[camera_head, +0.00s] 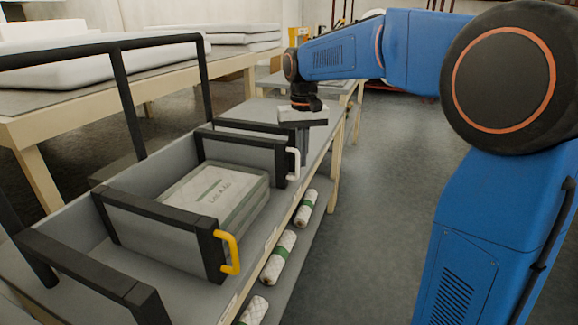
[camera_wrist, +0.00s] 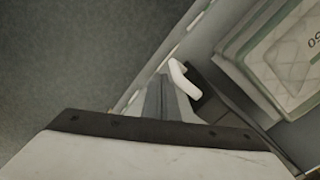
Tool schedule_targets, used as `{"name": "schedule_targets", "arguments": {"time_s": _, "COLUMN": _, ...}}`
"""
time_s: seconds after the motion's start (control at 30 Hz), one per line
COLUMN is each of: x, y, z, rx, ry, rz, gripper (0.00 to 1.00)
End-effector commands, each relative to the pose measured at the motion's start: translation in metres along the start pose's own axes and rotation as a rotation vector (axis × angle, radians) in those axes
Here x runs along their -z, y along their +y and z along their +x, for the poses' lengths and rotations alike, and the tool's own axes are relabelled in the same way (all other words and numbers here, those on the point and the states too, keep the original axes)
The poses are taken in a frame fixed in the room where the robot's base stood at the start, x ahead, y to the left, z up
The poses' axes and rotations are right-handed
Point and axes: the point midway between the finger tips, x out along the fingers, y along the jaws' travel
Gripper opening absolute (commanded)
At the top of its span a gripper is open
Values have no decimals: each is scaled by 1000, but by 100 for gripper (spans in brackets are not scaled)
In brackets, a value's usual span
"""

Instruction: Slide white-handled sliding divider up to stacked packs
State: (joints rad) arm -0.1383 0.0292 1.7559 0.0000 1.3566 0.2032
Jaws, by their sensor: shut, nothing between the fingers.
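The white-handled divider (camera_head: 245,152) is a grey panel with black edging. It stands upright across the bench on the far side of the stacked packs (camera_head: 216,197). Its white handle (camera_head: 293,164) is at the bench's right edge and also shows in the wrist view (camera_wrist: 184,80). My gripper (camera_head: 303,153) is shut and empty, pointing down just beyond the handle. In the wrist view, its fingers (camera_wrist: 165,90) are close beside the handle; I cannot tell whether they touch. The packs also show in the wrist view (camera_wrist: 285,65). Whether the divider touches them is unclear.
A yellow-handled divider (camera_head: 160,232) stands on the near side of the packs. A black rail frame (camera_head: 127,100) runs along the bench's left side. White wrapped rolls (camera_head: 278,256) lie on a shelf below. The floor (camera_head: 375,200) to the right is clear.

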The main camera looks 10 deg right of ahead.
Motion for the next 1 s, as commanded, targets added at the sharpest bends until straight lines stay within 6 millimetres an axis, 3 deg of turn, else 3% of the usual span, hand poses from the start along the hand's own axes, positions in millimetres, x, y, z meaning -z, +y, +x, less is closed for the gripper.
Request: {"name": "schedule_targets", "arguments": {"time_s": 1.0, "x": -18, "y": -10, "z": 0, "rx": 0, "ry": 0, "rz": 0, "gripper": 0}}
